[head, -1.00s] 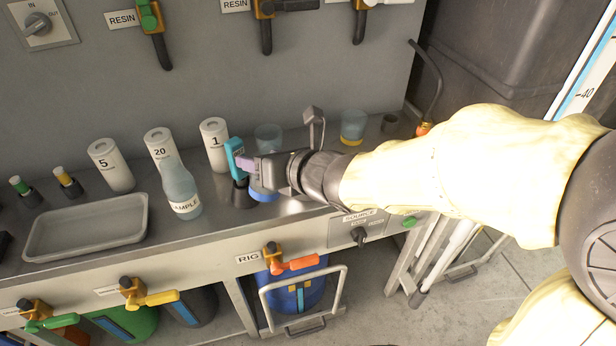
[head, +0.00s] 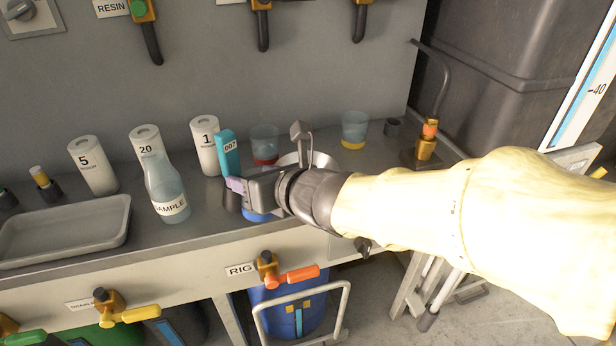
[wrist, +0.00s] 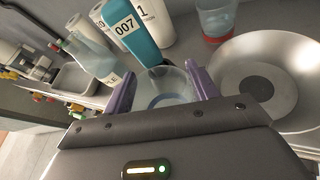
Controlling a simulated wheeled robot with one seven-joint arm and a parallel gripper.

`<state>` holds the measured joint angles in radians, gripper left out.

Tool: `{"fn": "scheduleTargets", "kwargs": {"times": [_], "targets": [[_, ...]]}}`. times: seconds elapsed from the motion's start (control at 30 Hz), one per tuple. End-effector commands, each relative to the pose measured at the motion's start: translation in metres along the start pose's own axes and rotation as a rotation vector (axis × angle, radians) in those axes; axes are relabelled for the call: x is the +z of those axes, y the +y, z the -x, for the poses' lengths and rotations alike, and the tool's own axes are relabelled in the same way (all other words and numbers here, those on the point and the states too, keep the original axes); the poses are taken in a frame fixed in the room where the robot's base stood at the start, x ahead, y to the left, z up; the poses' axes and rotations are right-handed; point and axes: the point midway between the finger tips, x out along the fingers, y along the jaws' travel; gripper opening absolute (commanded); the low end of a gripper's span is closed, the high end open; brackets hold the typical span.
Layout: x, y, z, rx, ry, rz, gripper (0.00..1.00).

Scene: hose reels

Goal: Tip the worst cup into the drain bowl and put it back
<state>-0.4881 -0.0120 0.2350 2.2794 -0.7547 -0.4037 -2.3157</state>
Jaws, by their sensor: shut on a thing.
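My gripper (wrist: 163,88) is shut on a clear cup with a blue base (wrist: 166,86); its purple fingers stand on either side of it. In the head view my gripper (head: 243,188) hides most of this cup, and only its blue base (head: 256,216) shows below. I cannot tell whether it touches the bench. A wide metal bowl (wrist: 222,72), partly hidden behind my gripper in the head view (head: 325,160), lies to the right of the held cup. A red-based cup (head: 265,144) and a yellow-based cup (head: 354,130) stand behind.
A teal block marked 007 (head: 228,153) stands close to my gripper's left. A sample bottle (head: 167,190), white numbered cylinders (head: 93,165) and a grey tray (head: 65,228) are further left. A brass fitting (head: 427,138) with a hose stands at the right end.

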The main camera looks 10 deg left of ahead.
Motion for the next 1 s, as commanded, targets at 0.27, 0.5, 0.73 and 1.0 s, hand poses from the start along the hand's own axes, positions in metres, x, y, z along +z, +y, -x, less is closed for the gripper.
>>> {"fn": "scheduleTargets", "kwargs": {"times": [0.27, 0.5, 0.73, 1.0], "targets": [[-0.016, 0.0, -0.007, -0.009, -0.009, 0.032, 0.34], [-0.017, 0.006, -0.007, -0.03, -0.021, 0.097, 0.34], [-0.018, 0.012, -0.007, -0.049, -0.032, 0.155, 0.34], [-0.016, 0.016, -0.006, -0.064, -0.039, 0.195, 0.34]]}}
